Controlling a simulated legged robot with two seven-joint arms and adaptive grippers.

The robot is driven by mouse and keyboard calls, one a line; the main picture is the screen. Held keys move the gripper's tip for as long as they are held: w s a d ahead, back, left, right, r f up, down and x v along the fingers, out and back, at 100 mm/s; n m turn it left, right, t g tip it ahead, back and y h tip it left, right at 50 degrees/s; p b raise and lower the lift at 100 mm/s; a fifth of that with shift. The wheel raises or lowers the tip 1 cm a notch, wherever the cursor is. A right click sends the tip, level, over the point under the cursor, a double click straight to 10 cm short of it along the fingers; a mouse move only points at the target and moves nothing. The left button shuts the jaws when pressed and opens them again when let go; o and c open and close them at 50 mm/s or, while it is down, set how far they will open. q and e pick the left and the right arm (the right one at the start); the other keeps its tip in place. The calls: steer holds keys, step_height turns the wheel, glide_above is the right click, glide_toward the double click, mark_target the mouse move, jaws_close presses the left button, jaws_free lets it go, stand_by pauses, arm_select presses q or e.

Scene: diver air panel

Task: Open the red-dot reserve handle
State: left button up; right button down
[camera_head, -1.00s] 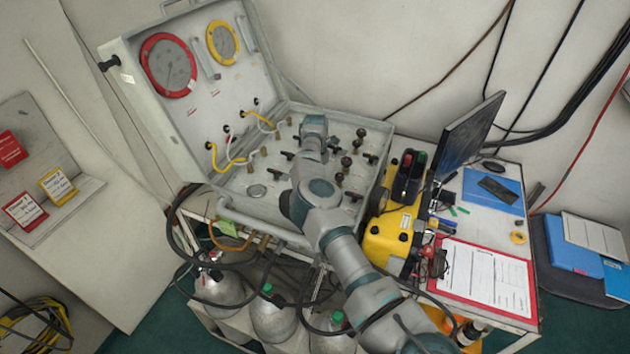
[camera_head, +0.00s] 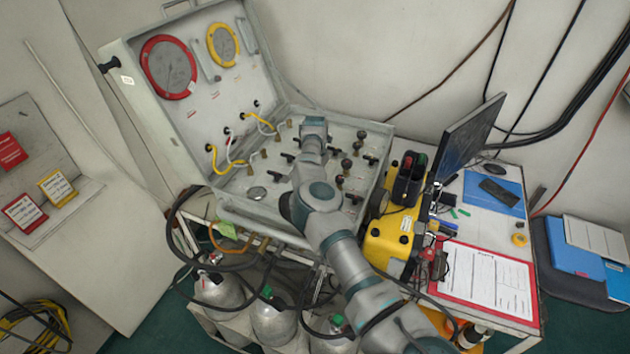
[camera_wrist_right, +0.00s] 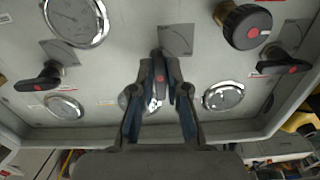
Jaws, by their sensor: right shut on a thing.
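The black handle with a red dot (camera_wrist_right: 160,76) is on the grey panel (camera_wrist_right: 110,60), in the middle of the right wrist view. My right gripper (camera_wrist_right: 160,82) is shut on it, one finger on each side. The held handle points down the picture, towards the gripper's palm, while the two neighbouring red-dot handles, at left (camera_wrist_right: 38,84) and at right (camera_wrist_right: 288,67), lie roughly crosswise. In the head view my right arm reaches into the open panel case (camera_head: 225,203), and its wrist hides the gripper and the held handle. My left gripper is not in view.
A round black knob (camera_wrist_right: 246,26) and several gauges surround the held handle, one gauge (camera_wrist_right: 223,96) close by the right finger. The case lid (camera_head: 190,100) stands up behind. A yellow unit (camera_head: 393,238) and a monitor (camera_head: 466,135) stand right of the case.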

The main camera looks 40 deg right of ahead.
steer(key=c, duration=1.2)
jaws_free()
steer(key=shift+w+r, duration=0.15)
steer(key=shift+r, duration=0.05)
steer(key=shift+d+f, duration=0.15)
step_height(320, 180, up, 12)
steer(key=shift+w+d+f, duration=0.15)
